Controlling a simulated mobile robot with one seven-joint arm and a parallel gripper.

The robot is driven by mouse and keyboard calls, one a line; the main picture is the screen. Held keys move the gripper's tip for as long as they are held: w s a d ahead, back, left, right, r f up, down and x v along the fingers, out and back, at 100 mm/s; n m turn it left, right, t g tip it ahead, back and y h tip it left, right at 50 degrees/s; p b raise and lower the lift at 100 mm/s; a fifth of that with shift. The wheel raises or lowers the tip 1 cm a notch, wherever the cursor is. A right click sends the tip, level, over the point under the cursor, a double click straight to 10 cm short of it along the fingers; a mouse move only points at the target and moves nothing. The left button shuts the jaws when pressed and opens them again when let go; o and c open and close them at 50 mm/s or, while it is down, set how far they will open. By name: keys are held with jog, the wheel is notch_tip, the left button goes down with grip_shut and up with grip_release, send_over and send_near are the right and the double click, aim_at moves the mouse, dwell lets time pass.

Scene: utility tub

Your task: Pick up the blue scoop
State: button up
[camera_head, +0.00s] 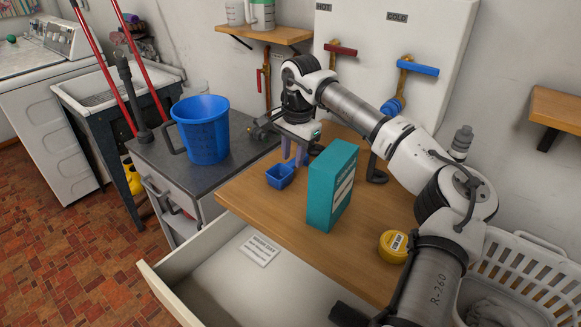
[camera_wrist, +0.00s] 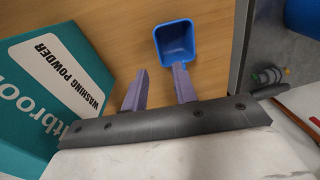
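The blue scoop (camera_head: 280,177) rests on the wooden worktop, left of the teal washing powder box. In the wrist view its square cup (camera_wrist: 175,42) shows just beyond the fingertips. My gripper (camera_head: 292,160) points down just behind the scoop. In the wrist view my gripper (camera_wrist: 160,70) has its two purple fingers apart, with bare wood visible between them. The right finger lies in line with the cup, and the scoop's handle is not clearly visible there. I cannot tell whether that finger touches the scoop.
The teal washing powder box (camera_head: 332,186) stands close by the scoop. A yellow tin (camera_head: 394,245) and white basket (camera_head: 525,270) are further right. A blue bucket (camera_head: 203,130) stands on the dark counter at left. An open drawer (camera_head: 215,270) lies in front.

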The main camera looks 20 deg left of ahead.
aim_at(291, 173)
jog(key=f, duration=0.2)
jog(key=f+p, duration=0.1)
jog(key=f, duration=0.1)
jog(key=f+p, duration=0.1)
jog(key=f, duration=0.2)
jog(key=shift+a+f, duration=0.1)
jog(key=shift+a, duration=0.25)
jog(key=shift+c, duration=0.5)
grip_shut()
